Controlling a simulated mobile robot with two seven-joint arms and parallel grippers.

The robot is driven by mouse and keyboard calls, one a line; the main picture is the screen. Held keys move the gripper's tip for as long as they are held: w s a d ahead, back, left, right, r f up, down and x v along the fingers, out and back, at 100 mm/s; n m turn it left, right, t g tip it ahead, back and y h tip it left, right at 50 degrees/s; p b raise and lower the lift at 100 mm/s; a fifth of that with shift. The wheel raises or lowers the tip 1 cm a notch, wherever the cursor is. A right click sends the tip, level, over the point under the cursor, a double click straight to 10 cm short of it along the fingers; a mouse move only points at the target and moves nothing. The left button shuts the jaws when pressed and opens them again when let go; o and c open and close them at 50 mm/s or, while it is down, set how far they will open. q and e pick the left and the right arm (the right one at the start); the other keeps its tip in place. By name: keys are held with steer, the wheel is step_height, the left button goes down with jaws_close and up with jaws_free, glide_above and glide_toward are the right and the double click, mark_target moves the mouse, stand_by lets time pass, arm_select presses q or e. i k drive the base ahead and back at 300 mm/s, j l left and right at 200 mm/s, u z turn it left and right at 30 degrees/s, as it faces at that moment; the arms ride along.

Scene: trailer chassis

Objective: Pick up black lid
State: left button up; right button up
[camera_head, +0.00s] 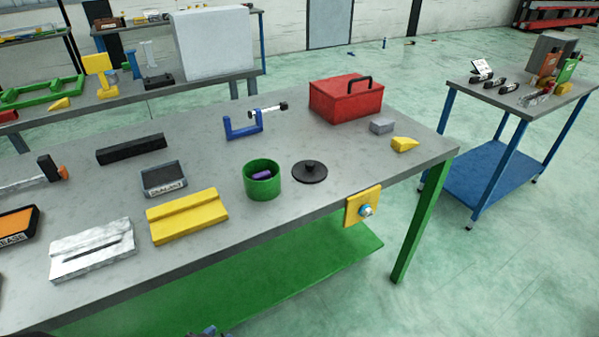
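The black lid (309,171) lies flat on the grey tabletop (350,157). It is round, with a small knob in its middle. It sits just right of a green round container (263,179), a little apart from it or barely touching. The container is open at the top and holds a small purple item (262,174). Neither of my grippers can be made out in the head view. A small dark and blue part at the bottom edge is too cut off to identify.
Near the lid are a red toolbox (346,99), a blue clamp (243,127), a grey block (381,126) and a yellow wedge (404,144). A yellow plate (362,205) is on the front edge. Left of the container lies a yellow grooved block (187,215).

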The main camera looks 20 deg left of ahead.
mark_target(306, 171)
steer(key=l+u, duration=0.1)
steer(key=u, duration=0.25)
steer(key=i+l+u, duration=0.1)
steer(key=u, duration=0.25)
steer(key=l+u, duration=0.15)
steer(key=u, duration=0.2)
steer(key=i+l+u, duration=0.1)
steer(key=l+u, duration=0.15)
steer(key=l, duration=0.15)
steer(key=i+l+u, duration=0.1)
steer(key=l+u, duration=0.15)
steer(key=l, duration=0.15)
steer(key=l+u, duration=0.15)
steer(key=l, duration=0.75)
